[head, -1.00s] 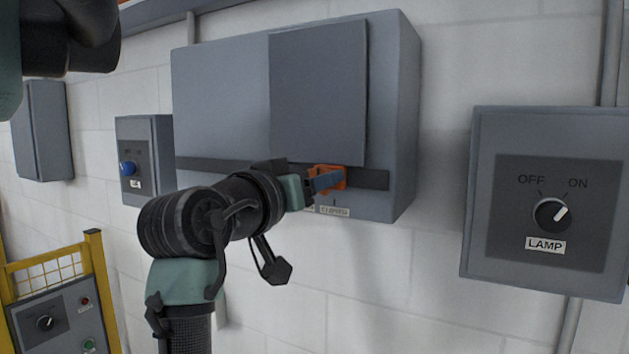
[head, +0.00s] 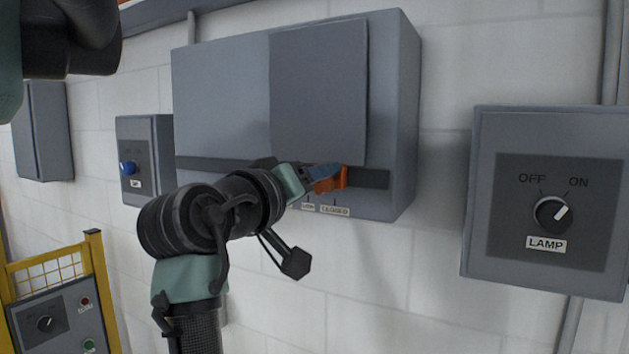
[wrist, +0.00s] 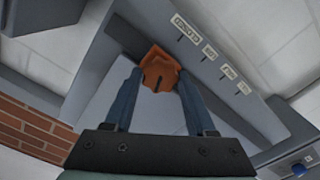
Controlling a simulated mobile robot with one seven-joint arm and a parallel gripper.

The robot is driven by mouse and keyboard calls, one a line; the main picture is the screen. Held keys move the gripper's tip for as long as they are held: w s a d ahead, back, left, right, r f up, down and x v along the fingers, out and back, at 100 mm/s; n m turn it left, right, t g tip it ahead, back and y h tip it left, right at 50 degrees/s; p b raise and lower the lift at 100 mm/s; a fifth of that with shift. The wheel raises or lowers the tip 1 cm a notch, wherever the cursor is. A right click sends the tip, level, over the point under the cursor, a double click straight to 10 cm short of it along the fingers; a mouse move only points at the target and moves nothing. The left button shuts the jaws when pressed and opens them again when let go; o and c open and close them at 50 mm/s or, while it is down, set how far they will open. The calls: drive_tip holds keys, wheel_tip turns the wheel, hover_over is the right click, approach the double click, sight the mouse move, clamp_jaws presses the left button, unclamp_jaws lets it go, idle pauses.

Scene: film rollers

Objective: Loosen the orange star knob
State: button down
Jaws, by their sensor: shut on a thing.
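The orange star knob (head: 341,179) sits at the dark slot along the lower front of a grey wall box (head: 220,95). In the wrist view the orange knob (wrist: 158,66) shows between the tips of my two blue fingers, with a dark mark on its face. My gripper (head: 325,176) reaches it from the left and is shut on it. The fingers hide part of the knob in the head view, so its full outline cannot be told.
A raised grey panel (head: 318,90) covers the box front just above the knob. Small labels (head: 335,211) line the edge below the slot. A LAMP switch box (head: 480,200) is at right, a blue-knob box (head: 160,140) at left, and a yellow-framed panel (head: 60,310) at lower left.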

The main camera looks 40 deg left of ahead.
drive_tip(key=n, duration=1.3)
drive_tip(key=shift+f+n, duration=0.15)
drive_tip(key=shift+n, duration=0.25)
idle(0.4)
drive_tip(key=shift+c, duration=1.1)
unclamp_jaws()
drive_tip(key=shift+s, duration=0.1)
drive_tip(key=b+v, duration=0.1)
drive_tip(key=v, duration=1.1)
drive_tip(key=shift+s, duration=0.4)
